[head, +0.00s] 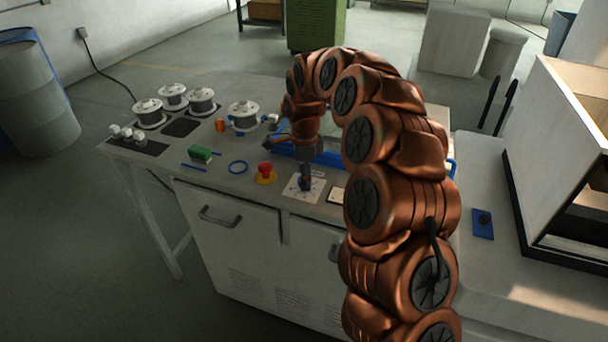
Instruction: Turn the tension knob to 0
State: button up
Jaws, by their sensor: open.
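The tension knob (305,178) is dark and stands on a white square dial plate (297,189) near the front edge of the bench. Its scale marks are too small to read, so I cannot tell where the knob points. My copper-coloured arm arches in from the lower right, and my gripper (305,160) points down at the knob. The gripper is open, with its fingers at or just above the knob's top. I cannot tell whether they touch it.
A red mushroom button (265,170) on a yellow base stands just left of the dial. A small white-faced meter (336,195) is right of the dial.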

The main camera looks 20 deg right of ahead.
jog(key=shift+f, duration=0.5)
jog(key=c, duration=1.1)
